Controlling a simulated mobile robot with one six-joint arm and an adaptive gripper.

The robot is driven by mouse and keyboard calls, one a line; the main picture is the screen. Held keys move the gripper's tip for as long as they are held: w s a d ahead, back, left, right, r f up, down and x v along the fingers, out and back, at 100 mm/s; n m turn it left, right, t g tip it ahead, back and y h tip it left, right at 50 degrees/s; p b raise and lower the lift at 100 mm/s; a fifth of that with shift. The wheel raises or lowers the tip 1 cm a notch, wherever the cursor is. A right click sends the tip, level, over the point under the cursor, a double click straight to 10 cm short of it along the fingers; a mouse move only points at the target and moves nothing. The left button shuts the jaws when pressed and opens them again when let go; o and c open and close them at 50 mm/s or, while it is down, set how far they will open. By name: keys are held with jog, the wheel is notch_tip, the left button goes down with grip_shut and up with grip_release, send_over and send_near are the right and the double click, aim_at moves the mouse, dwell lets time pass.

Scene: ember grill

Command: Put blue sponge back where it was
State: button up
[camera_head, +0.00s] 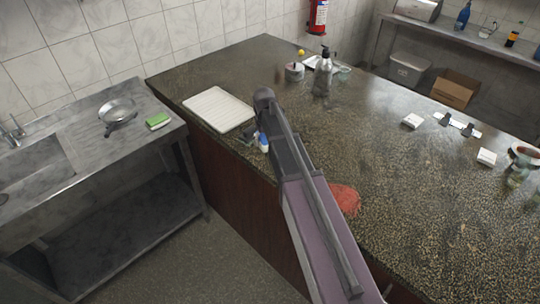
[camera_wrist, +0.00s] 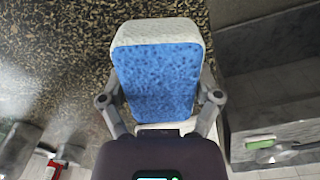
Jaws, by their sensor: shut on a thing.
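The blue sponge (camera_wrist: 158,80), with a white layer behind its blue face, fills the middle of the wrist view. My gripper (camera_wrist: 160,95) is shut on it, one finger on each side. In the head view a small blue and white part of the sponge (camera_head: 263,143) shows at the gripper (camera_head: 250,138), near the front edge of the dark counter (camera_head: 420,210). My arm hides much of it. Whether the sponge touches the counter cannot be told.
A white tray (camera_head: 219,109) lies just left of my gripper. A red patch (camera_head: 345,198) is right of my arm. A green sponge (camera_head: 158,121) and metal pan (camera_head: 117,110) are on the sink table. A soap bottle (camera_head: 323,72) stands farther back.

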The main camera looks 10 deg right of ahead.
jog(key=s+a+f+n+b, duration=0.1)
jog(key=s+a+n, duration=0.3)
jog(key=s+a, duration=0.5)
jog(key=shift+s+f, duration=0.25)
jog(key=shift+s, duration=0.15)
jog(key=w+d, duration=0.3)
jog(key=w+d+f+b, duration=0.1)
jog(key=w+d, duration=0.6)
jog(key=shift+w+d+f+b, duration=0.2)
jog(key=shift+w+b, duration=0.1)
jog(key=shift+w, duration=0.1)
jog(key=shift+w+d, duration=0.2)
jog(key=shift+d, duration=0.05)
jog(key=shift+w+d+f+b, duration=0.2)
jog(key=shift+d+f+b, duration=0.05)
jog(key=shift+f+b, duration=1.6)
jog(key=shift+f, duration=0.15)
jog(key=o, duration=0.8)
